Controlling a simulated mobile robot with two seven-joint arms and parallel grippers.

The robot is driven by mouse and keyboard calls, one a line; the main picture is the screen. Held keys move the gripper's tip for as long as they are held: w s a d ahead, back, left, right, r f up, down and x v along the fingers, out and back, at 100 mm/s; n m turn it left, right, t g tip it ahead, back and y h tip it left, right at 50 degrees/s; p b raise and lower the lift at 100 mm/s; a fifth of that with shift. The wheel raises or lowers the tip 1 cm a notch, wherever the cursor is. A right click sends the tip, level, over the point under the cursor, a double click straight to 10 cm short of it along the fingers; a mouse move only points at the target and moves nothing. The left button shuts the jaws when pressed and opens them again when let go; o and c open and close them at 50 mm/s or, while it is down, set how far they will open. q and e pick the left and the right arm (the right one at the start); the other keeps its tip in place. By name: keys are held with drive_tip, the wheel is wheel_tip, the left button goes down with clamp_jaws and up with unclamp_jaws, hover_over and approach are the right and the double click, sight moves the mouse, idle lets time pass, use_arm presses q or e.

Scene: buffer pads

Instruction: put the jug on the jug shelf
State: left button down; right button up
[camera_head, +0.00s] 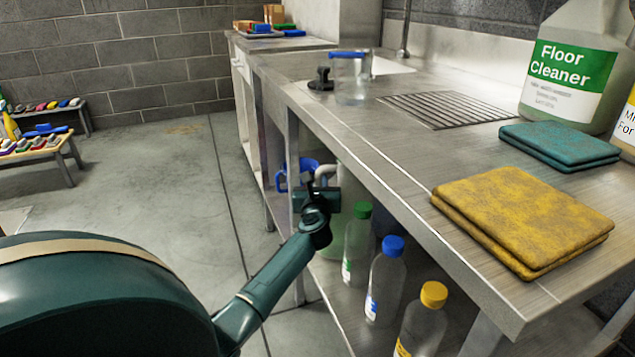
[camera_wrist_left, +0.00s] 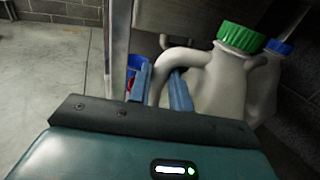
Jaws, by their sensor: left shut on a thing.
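A pale jug with a green cap (camera_wrist_left: 225,75) fills the right half of the left wrist view. Its looped handle (camera_wrist_left: 163,62) lies between the two blue-grey fingers of my left gripper (camera_wrist_left: 164,92), which is shut on it. In the head view my left gripper (camera_head: 318,190) is at the side of the steel counter, below its top; the jug is mostly hidden there. A lower shelf (camera_head: 345,305) runs under the counter; I cannot tell whether the jug touches it. My right gripper is not in view.
Bottles with green (camera_head: 358,245), blue (camera_head: 385,285) and yellow (camera_head: 420,325) caps stand on the lower shelf. A second jug with a blue cap (camera_wrist_left: 265,85) is behind the held one. A counter leg (camera_wrist_left: 117,50) is close left. The counter edge overhangs.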

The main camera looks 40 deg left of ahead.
use_arm(q)
drive_tip(key=c, duration=1.7)
unclamp_jaws()
drive_tip(key=shift+f, duration=0.1)
drive_tip(key=shift+c, duration=0.2)
drive_tip(key=o, duration=0.5)
drive_tip(key=shift+c, duration=0.2)
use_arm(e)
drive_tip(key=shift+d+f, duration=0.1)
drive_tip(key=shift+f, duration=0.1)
use_arm(q)
drive_tip(key=shift+r, duration=0.2)
drive_tip(key=shift+s+d, duration=0.2)
drive_tip(key=p+v, duration=0.3)
drive_tip(key=v, duration=0.8)
drive_tip(key=shift+s+d, duration=0.15)
drive_tip(key=shift+s, duration=0.1)
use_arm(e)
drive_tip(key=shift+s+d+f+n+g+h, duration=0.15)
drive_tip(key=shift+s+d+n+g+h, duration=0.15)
